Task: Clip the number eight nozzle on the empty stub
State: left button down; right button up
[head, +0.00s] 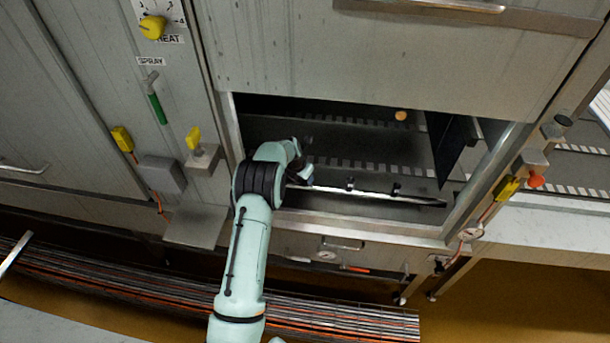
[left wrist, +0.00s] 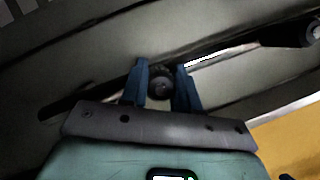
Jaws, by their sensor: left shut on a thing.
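A thin metal spray bar (head: 372,191) runs across the opening of the machine in the head view. Two small dark fittings, one near its middle (head: 350,184) and one further right (head: 396,188), stand on it. My left gripper (head: 306,178) is inside the opening at the bar's left part. In the left wrist view its blue fingers (left wrist: 163,78) are shut on a dark round nozzle (left wrist: 161,88), at the bar (left wrist: 218,58). I cannot tell whether the nozzle is seated on a stub, and no number is readable. Another dark fitting (left wrist: 300,34) sits further right. My right gripper is not in view.
The raised metal door panel (head: 400,55) hangs above the opening. The opening's lower sill (head: 360,228) and right post (head: 487,178) frame it. A dark plate (head: 450,140) hangs inside at the right. A small orange round thing (head: 401,115) shows at the back.

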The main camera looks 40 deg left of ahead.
pick_arm(q)
jog(key=c, duration=0.8)
grip_release()
jog(key=shift+f, duration=0.15)
jog(key=shift+o, duration=0.2)
jog(key=v, duration=1.3)
jog(key=shift+r+b, duration=0.2)
jog(key=shift+b, duration=0.15)
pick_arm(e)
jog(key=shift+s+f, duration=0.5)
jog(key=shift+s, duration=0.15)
